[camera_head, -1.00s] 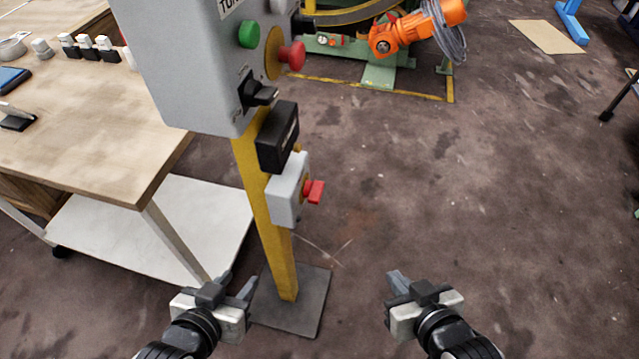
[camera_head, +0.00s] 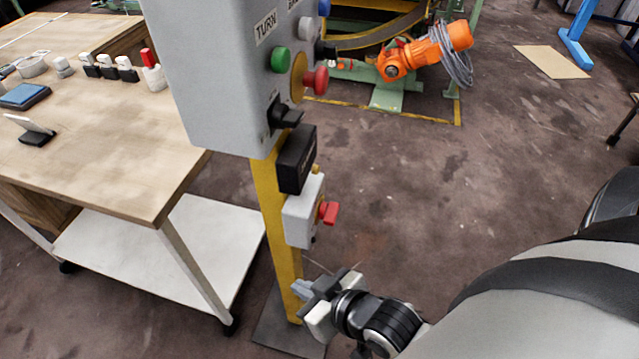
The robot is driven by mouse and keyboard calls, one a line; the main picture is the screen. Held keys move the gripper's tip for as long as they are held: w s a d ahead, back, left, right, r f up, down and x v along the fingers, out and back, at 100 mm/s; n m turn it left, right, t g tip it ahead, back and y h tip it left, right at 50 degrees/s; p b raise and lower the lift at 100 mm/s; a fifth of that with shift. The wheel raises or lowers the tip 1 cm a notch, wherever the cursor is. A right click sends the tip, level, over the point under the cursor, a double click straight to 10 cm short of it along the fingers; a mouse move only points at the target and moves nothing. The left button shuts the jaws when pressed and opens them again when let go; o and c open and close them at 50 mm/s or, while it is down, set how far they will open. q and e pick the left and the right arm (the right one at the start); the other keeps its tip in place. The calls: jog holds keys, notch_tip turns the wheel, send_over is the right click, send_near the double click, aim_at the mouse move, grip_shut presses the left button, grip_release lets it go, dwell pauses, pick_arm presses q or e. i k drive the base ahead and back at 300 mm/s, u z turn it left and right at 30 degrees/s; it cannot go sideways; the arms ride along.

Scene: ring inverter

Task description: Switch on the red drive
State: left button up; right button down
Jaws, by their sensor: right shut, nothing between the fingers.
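A grey switch box (camera_head: 298,222) with a red rotary knob (camera_head: 328,212) on a yellow plate is mounted on the yellow post (camera_head: 272,215). Above it are a black box (camera_head: 297,160) and a large grey control panel (camera_head: 215,80). The panel carries a green button (camera_head: 281,59), a red mushroom button (camera_head: 316,80) on a yellow disc, and a black rotary handle (camera_head: 286,114). My right gripper (camera_head: 304,289) is shut and empty, below the switch box and in front of the lower post. My left gripper is out of view.
A wooden-topped bench (camera_head: 110,165) with a white lower shelf (camera_head: 165,250) stands left of the post. Several small black-and-white items and a red-topped one (camera_head: 151,70) sit on it. An orange robot arm (camera_head: 425,50) stands behind. The floor right of the post is clear.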

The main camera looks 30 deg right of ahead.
aim_at(327, 213)
jog(key=k, duration=0.25)
jog(key=z, duration=1.05)
jog(key=i, duration=0.5)
